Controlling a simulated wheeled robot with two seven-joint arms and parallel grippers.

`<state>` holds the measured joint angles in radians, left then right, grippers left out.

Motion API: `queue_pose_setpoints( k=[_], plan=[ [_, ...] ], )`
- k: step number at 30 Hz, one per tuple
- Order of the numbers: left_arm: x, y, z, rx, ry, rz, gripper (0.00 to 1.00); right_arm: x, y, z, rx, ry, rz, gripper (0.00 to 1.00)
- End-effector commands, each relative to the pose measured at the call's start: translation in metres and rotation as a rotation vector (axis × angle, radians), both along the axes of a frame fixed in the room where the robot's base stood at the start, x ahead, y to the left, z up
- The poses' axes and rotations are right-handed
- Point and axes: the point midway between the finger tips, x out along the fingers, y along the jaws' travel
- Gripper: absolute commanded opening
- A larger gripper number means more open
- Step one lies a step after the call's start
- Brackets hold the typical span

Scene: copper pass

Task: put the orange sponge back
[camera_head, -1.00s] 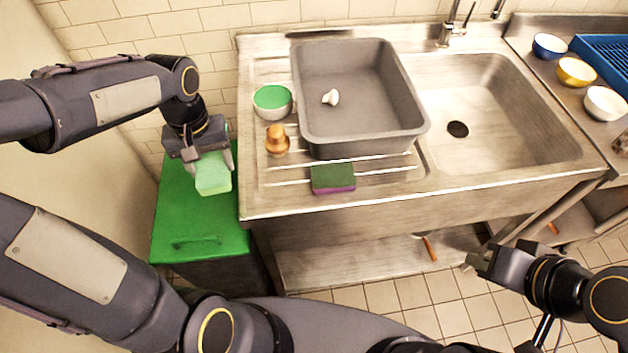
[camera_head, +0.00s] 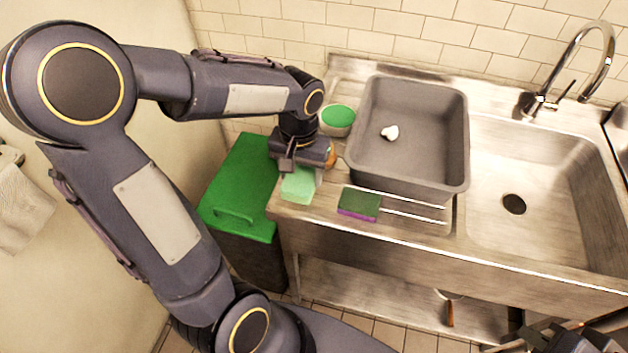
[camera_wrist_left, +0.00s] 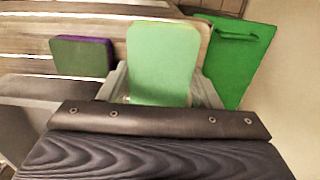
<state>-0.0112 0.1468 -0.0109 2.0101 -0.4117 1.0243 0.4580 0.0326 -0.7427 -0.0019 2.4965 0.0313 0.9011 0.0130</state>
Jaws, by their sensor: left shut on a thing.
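My left gripper (camera_head: 300,174) is shut on a pale green sponge (camera_head: 298,187), held at the left edge of the steel drainboard. Whether the sponge touches the board is unclear. The left wrist view shows the pale green sponge (camera_wrist_left: 162,62) between the fingers. A second sponge, dark green with a purple layer (camera_head: 359,204), lies flat on the drainboard to the right; it also shows in the left wrist view (camera_wrist_left: 82,56). I see no orange sponge. My right gripper (camera_head: 545,338) is partly visible at the bottom right edge.
A grey basin (camera_head: 412,180) holding a small white object (camera_head: 390,132) stands on the drainboard (camera_head: 420,228). A white bowl with green inside (camera_head: 337,120) is behind my gripper, which mostly hides an orange-brown knobbed object (camera_head: 331,159). A green-lidded bin (camera_head: 243,180) stands left; the sink (camera_head: 560,170) is right.

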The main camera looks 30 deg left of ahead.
Motion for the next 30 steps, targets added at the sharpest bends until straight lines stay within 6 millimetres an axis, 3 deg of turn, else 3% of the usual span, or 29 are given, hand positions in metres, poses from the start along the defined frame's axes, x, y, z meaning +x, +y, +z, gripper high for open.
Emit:
queue_pose_setpoints(
  k=[3,7,11,18,30],
  plan=[
    [0.016,-0.004,-0.023,0.000,0.008,0.000,0.33,0.000,0.000,0.004,0.000,0.000,0.000,0.00],
    [0.028,-0.006,-0.036,0.000,0.003,0.001,0.33,0.000,0.000,0.006,0.000,0.000,0.000,0.00],
    [0.034,-0.008,-0.044,-0.001,0.003,0.002,0.33,0.000,0.000,0.007,0.000,0.000,0.000,0.00],
    [0.036,-0.009,-0.075,0.000,0.004,0.001,0.33,0.000,0.000,0.008,0.000,0.000,0.000,0.00],
    [0.037,-0.009,-0.082,0.000,0.000,0.001,0.33,0.000,0.000,0.004,0.000,0.000,0.000,0.00]
  ],
)
